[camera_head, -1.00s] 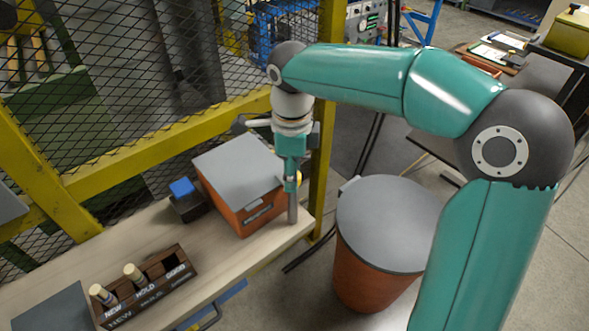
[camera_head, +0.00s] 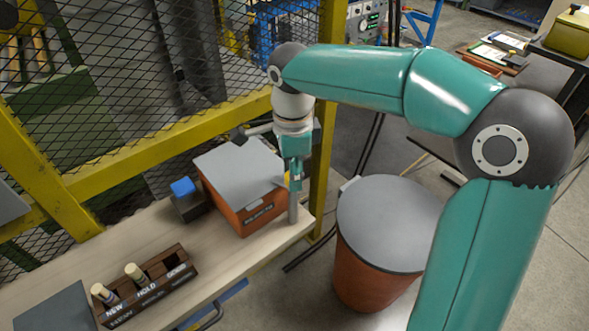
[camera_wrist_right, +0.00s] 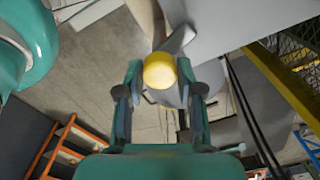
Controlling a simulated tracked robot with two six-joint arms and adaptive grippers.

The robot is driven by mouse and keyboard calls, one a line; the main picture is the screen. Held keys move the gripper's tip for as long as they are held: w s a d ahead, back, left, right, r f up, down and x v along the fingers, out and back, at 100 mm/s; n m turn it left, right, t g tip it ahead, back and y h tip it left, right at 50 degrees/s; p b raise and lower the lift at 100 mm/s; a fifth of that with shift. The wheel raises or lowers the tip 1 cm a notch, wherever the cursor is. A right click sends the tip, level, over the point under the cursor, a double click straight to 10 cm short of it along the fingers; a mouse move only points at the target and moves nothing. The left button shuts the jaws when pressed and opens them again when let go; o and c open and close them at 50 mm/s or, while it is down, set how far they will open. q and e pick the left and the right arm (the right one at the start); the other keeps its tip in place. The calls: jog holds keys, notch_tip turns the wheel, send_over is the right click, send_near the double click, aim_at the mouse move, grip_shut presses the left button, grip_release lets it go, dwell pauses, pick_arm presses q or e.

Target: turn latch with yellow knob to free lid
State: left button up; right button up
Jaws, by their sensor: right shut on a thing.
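The orange-brown box (camera_head: 236,205) with a grey lid (camera_head: 238,170) stands on the wooden bench, lid lying on top. My right gripper (camera_head: 294,176) reaches down at the box's right side. In the right wrist view the yellow knob (camera_wrist_right: 160,70) sits between its two fingers, and they are shut on it. A grey latch piece (camera_wrist_right: 178,40) shows behind the knob. In the head view the knob is mostly hidden by the gripper. A grey upright bar (camera_head: 293,208) shows just below the gripper. My left gripper is not in view.
A blue-topped dark block (camera_head: 184,192) stands left of the box. A wooden rack (camera_head: 160,285) marked NEW, HOLD, GOOD holds pegs at the front left. A lidded orange drum (camera_head: 375,280) stands right of the bench. A yellow-framed mesh fence (camera_head: 130,155) runs behind.

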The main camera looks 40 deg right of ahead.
jog(key=n, duration=0.7)
jog(key=shift+r+p, duration=0.1)
jog(key=shift+p, duration=0.25)
jog(key=n, duration=0.7)
jog(key=shift+w+p, duration=0.1)
jog(key=shift+p, duration=0.25)
jog(key=o, duration=1.2)
jog(key=shift+c, duration=0.2)
notch_tip(320, 180, up, 12)
